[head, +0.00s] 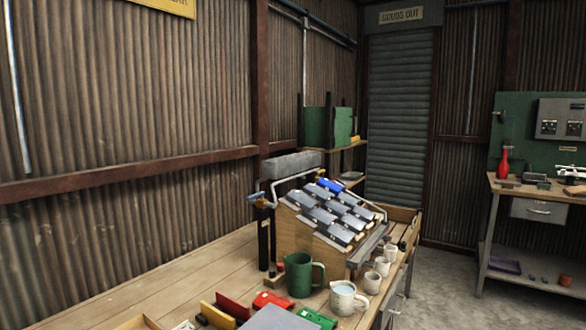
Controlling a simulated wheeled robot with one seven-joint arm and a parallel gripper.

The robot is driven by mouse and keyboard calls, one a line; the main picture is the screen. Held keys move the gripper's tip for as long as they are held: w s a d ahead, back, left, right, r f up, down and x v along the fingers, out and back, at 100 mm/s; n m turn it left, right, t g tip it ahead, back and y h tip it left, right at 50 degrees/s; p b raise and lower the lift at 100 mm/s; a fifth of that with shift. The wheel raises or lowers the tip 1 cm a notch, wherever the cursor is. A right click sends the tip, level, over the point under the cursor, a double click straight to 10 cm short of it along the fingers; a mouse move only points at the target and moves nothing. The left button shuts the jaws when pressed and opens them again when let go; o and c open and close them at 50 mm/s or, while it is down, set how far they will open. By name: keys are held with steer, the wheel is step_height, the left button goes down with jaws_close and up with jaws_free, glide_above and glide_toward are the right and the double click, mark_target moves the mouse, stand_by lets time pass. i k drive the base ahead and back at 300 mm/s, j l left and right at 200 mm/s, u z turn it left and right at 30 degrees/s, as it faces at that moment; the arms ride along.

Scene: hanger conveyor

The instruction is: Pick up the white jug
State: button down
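The white jug (343,301) stands upright on the wooden bench (195,274), near its right edge at the bottom of the head view. Its open top shows a pale bluish inside, and its handle is on the right. A larger green jug (300,276) stands just behind it to the left, with its handle to the right. My gripper is not in view, so its state and its distance from the white jug do not show.
White cups (372,283) stand in a row behind the white jug along the bench edge. Red and green blocks (317,318) lie to its left. A sloped rack (308,246) of grey pieces stands behind. Floor (436,290) is clear to the right.

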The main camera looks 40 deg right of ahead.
mark_target(343, 295)
steer(key=i+l+z, duration=0.9)
steer(key=z, duration=0.15)
steer(key=i, duration=0.1)
